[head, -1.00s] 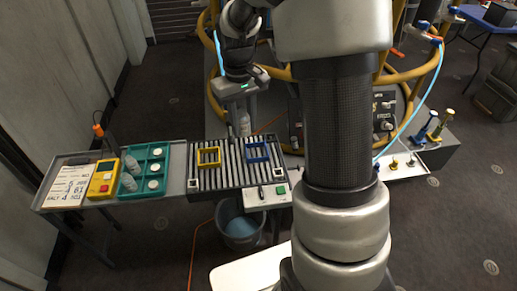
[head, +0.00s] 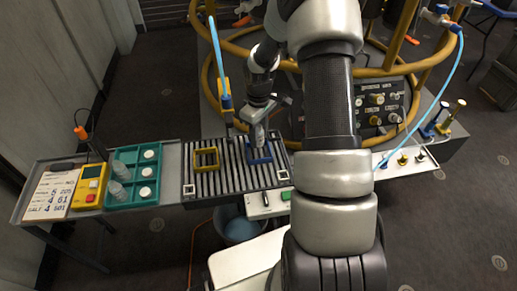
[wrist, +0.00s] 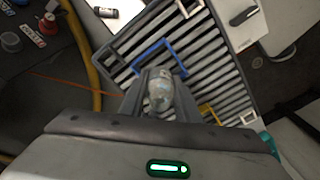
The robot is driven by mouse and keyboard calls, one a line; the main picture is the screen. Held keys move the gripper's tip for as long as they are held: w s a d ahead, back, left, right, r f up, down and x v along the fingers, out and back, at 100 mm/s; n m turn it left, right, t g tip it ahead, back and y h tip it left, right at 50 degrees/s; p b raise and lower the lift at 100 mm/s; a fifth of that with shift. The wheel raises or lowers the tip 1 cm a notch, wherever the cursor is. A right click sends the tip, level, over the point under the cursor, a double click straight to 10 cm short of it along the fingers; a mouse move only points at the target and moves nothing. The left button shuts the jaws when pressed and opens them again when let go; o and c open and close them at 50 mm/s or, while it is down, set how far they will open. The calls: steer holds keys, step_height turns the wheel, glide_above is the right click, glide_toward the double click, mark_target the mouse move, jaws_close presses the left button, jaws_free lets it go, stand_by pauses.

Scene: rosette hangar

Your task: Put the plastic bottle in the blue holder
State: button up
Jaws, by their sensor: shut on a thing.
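My gripper (head: 262,127) is shut on a clear plastic bottle (head: 260,139), which hangs roughly upright below the fingers. The blue holder (head: 261,160) is a square open frame on the slatted rack. In the head view the bottle's lower end overlaps the back of the blue holder. In the wrist view the bottle (wrist: 160,92) sits between the two fingers (wrist: 161,82), with the blue holder's rim (wrist: 143,54) just beyond it. I cannot tell whether the bottle's bottom is inside the frame or above it.
A yellow holder (head: 207,151) stands left of the blue one on the slatted rack (head: 230,183). A yellow hoop pipe (head: 207,80) stands behind the rack.

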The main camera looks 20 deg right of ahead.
steer(key=shift+f+b, duration=0.5)
steer(key=shift+f, duration=2.35)
steer(key=shift+f, duration=0.15)
steer(key=o, duration=0.6)
steer(key=shift+c, duration=0.2)
steer(key=shift+o, duration=0.7)
step_height(320, 180, up, 12)
steer(key=shift+r+p, duration=0.15)
steer(key=shift+p, duration=1.1)
